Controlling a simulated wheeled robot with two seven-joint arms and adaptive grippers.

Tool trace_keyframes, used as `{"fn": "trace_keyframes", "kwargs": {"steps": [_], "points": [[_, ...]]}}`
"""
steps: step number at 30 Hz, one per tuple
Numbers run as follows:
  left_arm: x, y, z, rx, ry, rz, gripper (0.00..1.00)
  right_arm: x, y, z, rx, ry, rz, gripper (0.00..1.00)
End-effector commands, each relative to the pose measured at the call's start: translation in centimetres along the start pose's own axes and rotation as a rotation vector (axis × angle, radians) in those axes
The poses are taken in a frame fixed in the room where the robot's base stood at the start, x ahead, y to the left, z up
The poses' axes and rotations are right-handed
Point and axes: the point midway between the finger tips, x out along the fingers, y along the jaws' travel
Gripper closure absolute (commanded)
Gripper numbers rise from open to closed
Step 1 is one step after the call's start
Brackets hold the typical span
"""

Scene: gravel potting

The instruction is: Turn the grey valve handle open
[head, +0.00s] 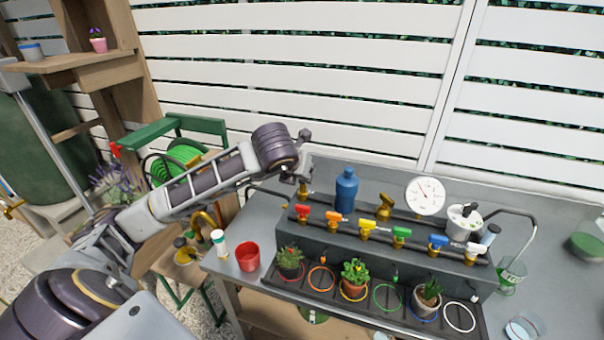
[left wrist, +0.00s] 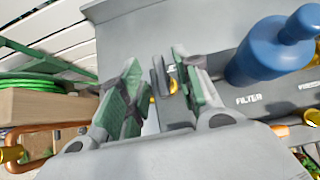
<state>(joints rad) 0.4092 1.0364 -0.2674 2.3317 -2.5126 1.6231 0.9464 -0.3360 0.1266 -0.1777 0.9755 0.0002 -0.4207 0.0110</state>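The grey valve handle (left wrist: 160,74) shows in the left wrist view as a narrow dark grey lever beside a brass fitting, on the grey panel. My left gripper (left wrist: 155,85) is open, with its green-padded fingers on either side of the handle and gaps showing. In the head view my left gripper (head: 303,152) is at the left end of the pipe rack, above a brass valve body (head: 303,188). The handle is not clear there, being behind or among the fingers. My right gripper is in neither view.
A blue filter bottle (head: 346,187) stands just right of the gripper. A red cup (head: 247,257) and potted plants stand in front. A slatted white fence is behind.

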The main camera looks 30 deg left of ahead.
Motion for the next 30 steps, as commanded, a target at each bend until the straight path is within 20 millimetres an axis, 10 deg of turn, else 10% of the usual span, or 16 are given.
{"fn": "trace_keyframes", "kwargs": {"steps": [15,30], "points": [[-5.7,-0.1,0.0,0.002,0.000,-0.002,0.67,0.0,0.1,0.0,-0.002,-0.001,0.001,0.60],[-6.5,-0.1,-0.1,0.001,0.003,-0.001,0.67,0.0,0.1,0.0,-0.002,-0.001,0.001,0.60]]}}
